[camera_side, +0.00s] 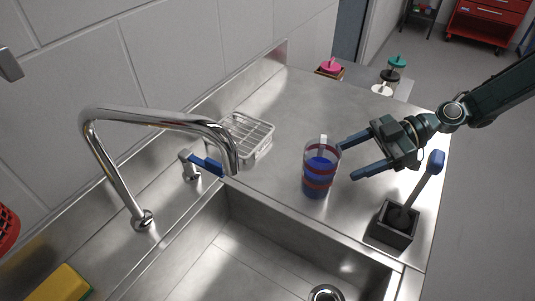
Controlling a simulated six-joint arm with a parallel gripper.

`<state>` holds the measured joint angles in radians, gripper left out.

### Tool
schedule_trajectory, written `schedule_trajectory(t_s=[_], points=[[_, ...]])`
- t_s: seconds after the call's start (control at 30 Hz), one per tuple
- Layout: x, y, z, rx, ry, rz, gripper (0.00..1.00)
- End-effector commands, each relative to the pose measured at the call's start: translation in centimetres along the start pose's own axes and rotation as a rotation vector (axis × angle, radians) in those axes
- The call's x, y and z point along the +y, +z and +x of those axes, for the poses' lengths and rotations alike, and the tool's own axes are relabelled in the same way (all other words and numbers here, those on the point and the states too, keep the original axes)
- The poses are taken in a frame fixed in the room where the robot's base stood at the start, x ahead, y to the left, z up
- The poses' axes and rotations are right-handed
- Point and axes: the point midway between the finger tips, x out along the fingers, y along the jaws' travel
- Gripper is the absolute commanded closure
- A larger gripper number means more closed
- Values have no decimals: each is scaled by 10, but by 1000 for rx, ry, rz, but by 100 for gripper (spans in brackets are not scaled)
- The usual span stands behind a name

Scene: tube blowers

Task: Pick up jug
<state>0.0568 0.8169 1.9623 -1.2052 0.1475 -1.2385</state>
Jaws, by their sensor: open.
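The jug (318,176) is a clear cylinder with red bands and blue inside. It stands upright on the steel counter, just behind the sink's back edge. A pale piece sticks up at its rim. My gripper (346,162) is open, with its two dark fingers pointing left toward the jug from the right. The fingertips are close to the jug's right side. Nothing shows between the fingers. I cannot tell from this view whether a fingertip touches the jug.
A brush in a dark square holder (391,226) stands right of the jug, below my gripper. A wire soap basket (247,139) and a chrome faucet (160,118) are to the left. The sink (240,245) opens in front. Several lidded containers (382,90) stand at the back.

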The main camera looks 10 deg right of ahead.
Motion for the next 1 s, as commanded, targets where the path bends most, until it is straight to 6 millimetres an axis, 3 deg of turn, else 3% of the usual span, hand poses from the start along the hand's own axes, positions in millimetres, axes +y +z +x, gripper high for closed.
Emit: schedule_trajectory(t_s=[0.2,0.67,1.0], points=[[0,0,25,0,-2,0,36],[-1,0,38,-1,-2,1,36],[-2,1,75,-1,-2,-1,36]])
